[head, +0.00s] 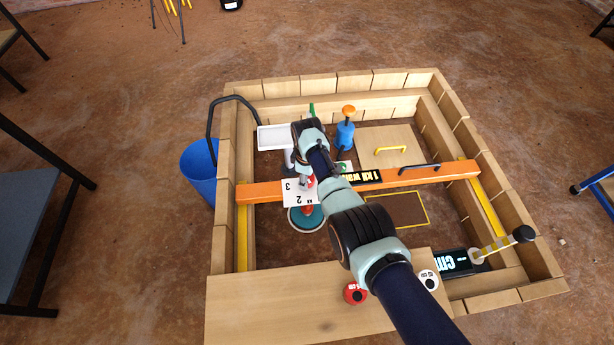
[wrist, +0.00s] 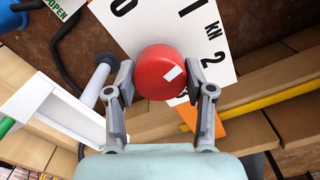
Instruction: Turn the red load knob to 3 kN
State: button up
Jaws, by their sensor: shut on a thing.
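The red load knob (wrist: 152,70) sits on a white dial plate (wrist: 150,25) in the wrist view. The plate shows 0, 1, kN and 2, with part of another mark at the knob's lower right. My gripper (wrist: 160,78) is shut on the knob, one finger on each side. The white mark on the knob lies right of its centre, on the side of the 2; its exact reading cannot be told. In the head view the plate (head: 292,197) shows 3 and 2 on the orange beam (head: 430,174). My gripper and arm hide most of the knob there.
A teal disc (head: 306,224) is below the plate. Wooden walls (head: 225,230) surround the pit. A blue bin (head: 199,170) stands outside at left.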

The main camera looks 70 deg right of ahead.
jog(key=m, duration=0.5)
jog(key=shift+m, duration=0.3)
jog(key=m, duration=0.5)
jog(key=shift+m, duration=0.3)
jog(key=m, duration=1)
jog(key=o, duration=1.2)
jog(key=shift+c, duration=0.2)
jog(key=shift+r, duration=0.1)
